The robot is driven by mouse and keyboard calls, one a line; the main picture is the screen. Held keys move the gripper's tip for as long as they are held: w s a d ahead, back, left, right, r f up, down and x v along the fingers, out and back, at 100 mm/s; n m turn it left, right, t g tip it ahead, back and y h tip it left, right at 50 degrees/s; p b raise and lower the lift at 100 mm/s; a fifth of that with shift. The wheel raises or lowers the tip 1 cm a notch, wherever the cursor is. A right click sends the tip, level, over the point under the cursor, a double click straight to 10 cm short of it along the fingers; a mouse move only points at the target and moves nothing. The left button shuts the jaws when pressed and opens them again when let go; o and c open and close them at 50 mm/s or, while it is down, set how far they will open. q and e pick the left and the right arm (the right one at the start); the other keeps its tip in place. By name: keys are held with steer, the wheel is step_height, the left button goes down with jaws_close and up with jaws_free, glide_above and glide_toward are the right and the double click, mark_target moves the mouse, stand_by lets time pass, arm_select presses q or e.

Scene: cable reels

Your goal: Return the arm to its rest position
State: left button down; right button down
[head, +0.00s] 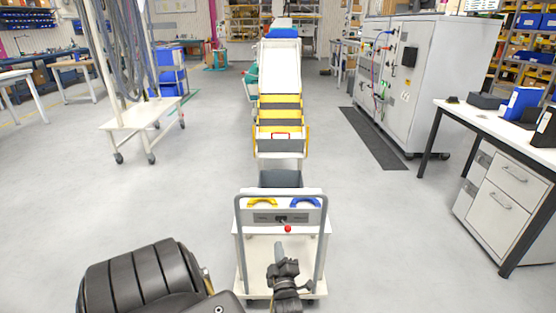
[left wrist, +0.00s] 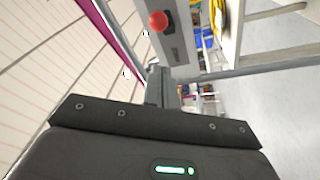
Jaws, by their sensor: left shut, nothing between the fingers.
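My left arm comes in at the bottom left of the head view. My left gripper (head: 279,246) is shut and empty, in front of the white trolley (head: 252,258). It also shows in the left wrist view (left wrist: 158,72), above its dark body. A yellow cable reel (head: 262,203) and a blue cable reel (head: 305,203) lie on the trolley top, behind a grey panel (head: 265,217). A red knob (head: 288,229) sits on the front of the trolley, just above and right of the gripper; the left wrist view shows it too (left wrist: 158,21). My right gripper is out of view.
A grey bin (head: 281,179) and a rack with yellow-edged shelves (head: 279,132) stand behind the trolley. A white desk (head: 500,131) is at the right, a wheeled cable stand (head: 135,118) at the left. The grey floor (head: 400,230) is clear on both sides of the trolley.

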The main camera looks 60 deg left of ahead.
arm_select(q)
steer(key=shift+s+d, duration=0.15)
steer(key=shift+d, duration=0.05)
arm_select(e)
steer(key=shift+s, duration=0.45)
